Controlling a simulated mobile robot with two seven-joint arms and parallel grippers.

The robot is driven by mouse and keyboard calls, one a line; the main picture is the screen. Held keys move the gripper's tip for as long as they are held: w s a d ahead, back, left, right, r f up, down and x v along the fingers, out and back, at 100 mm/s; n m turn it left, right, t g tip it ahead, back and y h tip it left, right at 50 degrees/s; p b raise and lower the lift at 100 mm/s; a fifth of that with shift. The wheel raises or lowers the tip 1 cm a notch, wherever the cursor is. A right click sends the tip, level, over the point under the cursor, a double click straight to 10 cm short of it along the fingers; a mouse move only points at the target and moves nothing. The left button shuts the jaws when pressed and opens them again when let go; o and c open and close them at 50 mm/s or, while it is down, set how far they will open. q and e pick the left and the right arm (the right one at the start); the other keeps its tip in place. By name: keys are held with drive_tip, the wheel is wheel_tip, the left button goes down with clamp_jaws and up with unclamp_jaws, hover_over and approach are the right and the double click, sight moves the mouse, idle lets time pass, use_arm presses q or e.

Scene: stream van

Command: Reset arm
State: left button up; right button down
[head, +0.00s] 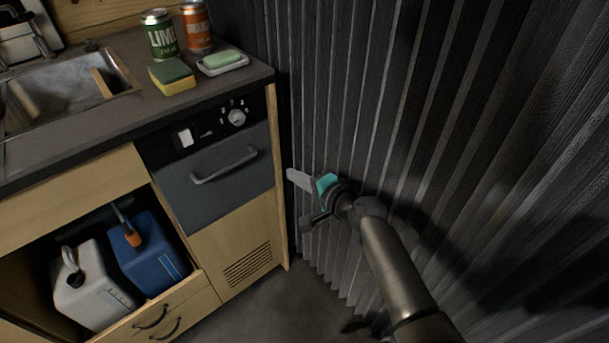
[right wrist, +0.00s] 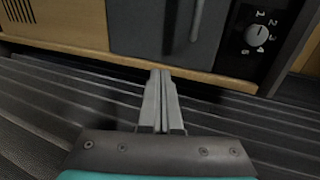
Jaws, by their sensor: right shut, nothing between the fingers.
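My right gripper (head: 293,177) is in the middle of the head view, in front of the dark pleated wall and to the right of the kitchen unit. Its arm comes in from the lower right. In the right wrist view the two grey fingers (right wrist: 163,98) lie together, with nothing between them. My left gripper is in neither view.
The kitchen unit has a sink (head: 70,85), an oven-like front with a handle (head: 225,165) and a dial. A green can (head: 160,35), an orange can (head: 197,27), a sponge (head: 172,76) and a soap dish (head: 222,66) stand on top. Two jugs (head: 92,287) (head: 145,250) sit below.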

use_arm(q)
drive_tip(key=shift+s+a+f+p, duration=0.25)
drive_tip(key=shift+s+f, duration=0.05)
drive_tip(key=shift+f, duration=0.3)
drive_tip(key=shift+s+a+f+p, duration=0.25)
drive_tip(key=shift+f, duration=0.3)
use_arm(e)
drive_tip(key=shift+v, duration=1.4)
